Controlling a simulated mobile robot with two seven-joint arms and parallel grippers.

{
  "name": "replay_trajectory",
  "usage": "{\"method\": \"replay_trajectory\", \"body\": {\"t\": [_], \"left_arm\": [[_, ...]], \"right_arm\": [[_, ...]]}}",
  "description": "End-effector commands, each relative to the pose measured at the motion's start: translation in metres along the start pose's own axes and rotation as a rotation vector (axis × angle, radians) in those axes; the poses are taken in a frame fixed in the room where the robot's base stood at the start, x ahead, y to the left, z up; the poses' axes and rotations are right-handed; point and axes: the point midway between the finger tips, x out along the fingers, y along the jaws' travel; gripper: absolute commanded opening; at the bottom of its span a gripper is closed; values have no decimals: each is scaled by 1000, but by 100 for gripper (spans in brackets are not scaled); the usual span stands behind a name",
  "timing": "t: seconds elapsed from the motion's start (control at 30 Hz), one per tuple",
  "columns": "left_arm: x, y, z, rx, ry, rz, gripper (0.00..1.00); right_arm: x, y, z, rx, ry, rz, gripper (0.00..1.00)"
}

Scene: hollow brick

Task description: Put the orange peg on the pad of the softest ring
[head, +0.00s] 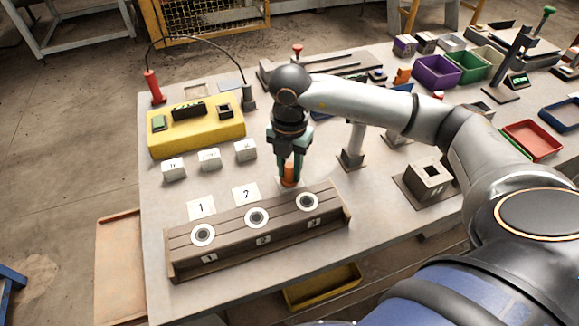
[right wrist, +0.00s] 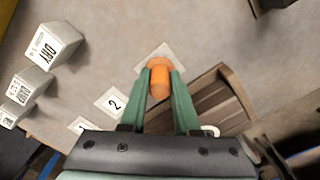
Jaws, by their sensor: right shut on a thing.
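My right gripper (head: 289,180) is shut on the orange peg (head: 289,171). The peg also shows upright between the green fingers in the right wrist view (right wrist: 160,82). It is over a white pad (right wrist: 152,55) behind the right end of the wooden block; I cannot tell whether it touches. The pad's number is hidden. Pads 1 (head: 201,208) and 2 (head: 246,194) lie bare to the left. Three white rings sit on the wooden block: left (head: 194,236), middle (head: 247,218) and right (head: 299,203). Their softness cannot be seen. My left gripper is not in view.
Several small white labelled blocks (head: 174,170) stand behind the pads. A yellow box (head: 190,140) is at the back left. A grey post (head: 355,142) and a hollow block (head: 429,180) stand to the right. Coloured bins (head: 436,70) are at the far right.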

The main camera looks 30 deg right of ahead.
Motion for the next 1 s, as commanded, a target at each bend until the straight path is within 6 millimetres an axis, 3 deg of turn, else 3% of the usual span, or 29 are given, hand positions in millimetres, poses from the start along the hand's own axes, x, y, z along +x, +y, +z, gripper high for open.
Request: {"method": "replay_trajectory", "body": {"t": [0.1, 0.13, 0.37, 0.77, 1.0], "left_arm": [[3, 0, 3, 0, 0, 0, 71], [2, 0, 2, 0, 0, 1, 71], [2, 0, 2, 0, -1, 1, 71], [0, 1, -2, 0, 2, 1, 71], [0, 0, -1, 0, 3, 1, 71]], "right_arm": [[5, 0, 0, 0, 0, 0, 0], [4, 0, 0, 0, 0, 0, 32], [3, 0, 0, 0, 0, 0, 58], [-7, 0, 0, 0, -1, 2, 60], [-55, 1, 0, 0, -3, 6, 60]]}}
